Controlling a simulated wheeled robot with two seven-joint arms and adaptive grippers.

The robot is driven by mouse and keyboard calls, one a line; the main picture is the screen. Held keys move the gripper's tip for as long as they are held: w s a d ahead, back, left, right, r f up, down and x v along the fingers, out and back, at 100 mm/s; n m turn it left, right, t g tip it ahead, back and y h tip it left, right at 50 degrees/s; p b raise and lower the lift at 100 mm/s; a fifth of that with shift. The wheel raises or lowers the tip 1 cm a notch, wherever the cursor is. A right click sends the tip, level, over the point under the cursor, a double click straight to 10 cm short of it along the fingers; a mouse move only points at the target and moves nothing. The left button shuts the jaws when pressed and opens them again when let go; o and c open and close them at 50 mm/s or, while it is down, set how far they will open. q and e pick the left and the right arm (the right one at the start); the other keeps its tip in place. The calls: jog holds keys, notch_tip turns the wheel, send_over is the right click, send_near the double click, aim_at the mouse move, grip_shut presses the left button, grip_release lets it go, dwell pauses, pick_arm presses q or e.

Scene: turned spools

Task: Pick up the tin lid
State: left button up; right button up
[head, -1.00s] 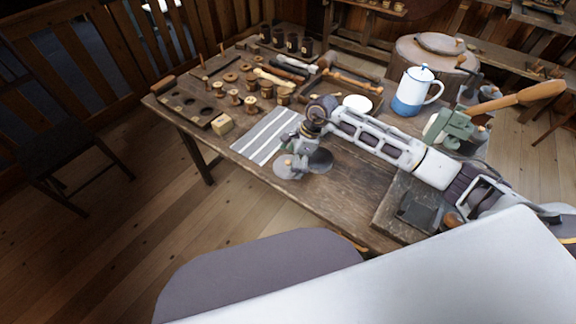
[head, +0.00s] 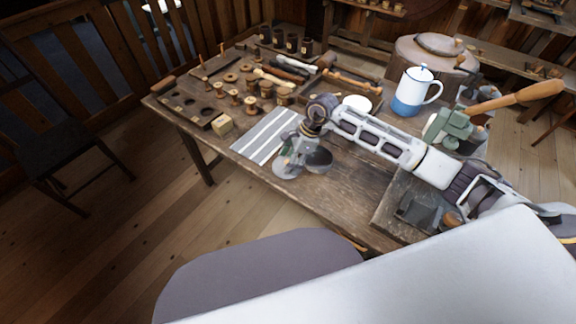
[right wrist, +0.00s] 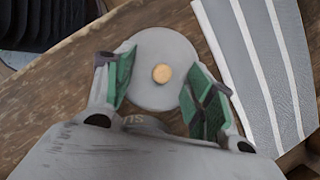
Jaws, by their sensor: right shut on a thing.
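The tin lid is a flat grey disc (right wrist: 160,45) with a small round wooden knob (right wrist: 162,73) in its middle. In the right wrist view it lies between the green-padded fingers of my right gripper (right wrist: 158,85), which is shut on its rim. In the head view the lid (head: 284,172) shows at the front edge of the table, partly hidden by the gripper (head: 290,164). I cannot tell whether it is clear of the wood. My left gripper is not in view.
A striped grey cloth (head: 262,137) lies just left of the lid. A dark round thing (head: 321,162) is close on its right. Wooden spools (head: 235,97), a pale block (head: 222,125) and a blue-white jug (head: 411,97) stand farther back on the table (head: 345,205).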

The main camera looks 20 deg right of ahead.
jog(key=shift+s+f, duration=0.3)
jog(key=shift+f, duration=0.2)
jog(key=shift+r, duration=0.1)
jog(key=shift+w+r, duration=0.1)
jog(key=shift+r, duration=0.35)
jog(key=c, duration=0.5)
jog(key=r, duration=0.9)
jog(key=shift+w, duration=0.2)
grip_shut()
jog(key=shift+r, duration=0.2)
